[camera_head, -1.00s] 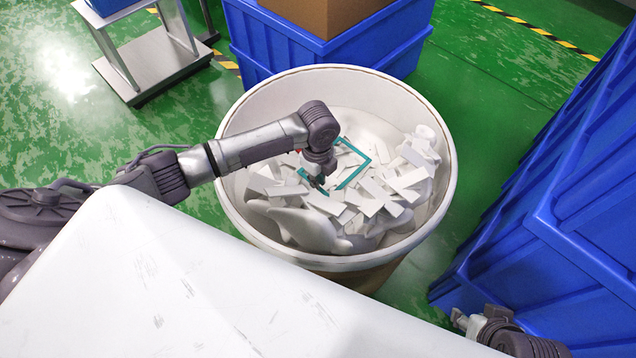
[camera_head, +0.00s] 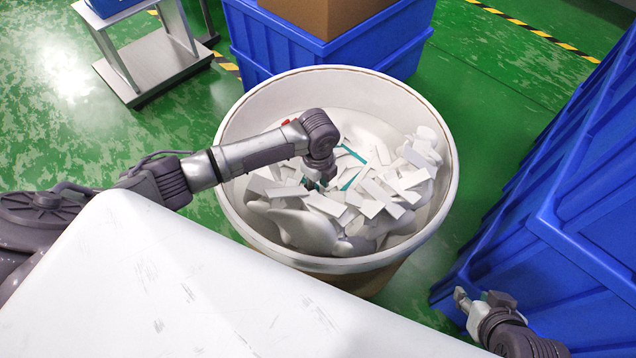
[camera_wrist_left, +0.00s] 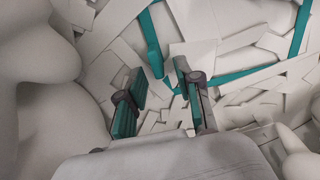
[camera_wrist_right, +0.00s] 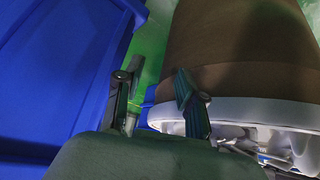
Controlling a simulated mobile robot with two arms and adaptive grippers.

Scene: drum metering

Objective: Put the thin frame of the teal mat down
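The thin teal frame (camera_head: 353,153) lies low among white scraps inside the drum, partly hidden by my left arm and the scraps. In the left wrist view, strips of the frame (camera_wrist_left: 250,73) run across the scraps, with one side reaching toward the fingertips. My left gripper (camera_head: 317,184) points down into the drum, close to the frame. In its wrist view the left gripper (camera_wrist_left: 158,82) has its teal-padded fingers apart, with scraps and the frame's near corner showing beyond the gap. My right gripper (camera_head: 482,298) is open and empty outside the drum, also in its wrist view (camera_wrist_right: 152,82).
The white-rimmed drum (camera_head: 452,185) holds many loose white pieces. Blue bins (camera_head: 590,190) stand close to my right gripper. Another blue bin (camera_head: 395,45) with a cardboard box (camera_head: 325,12) stands behind the drum. A metal stand (camera_head: 150,65) is at upper left.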

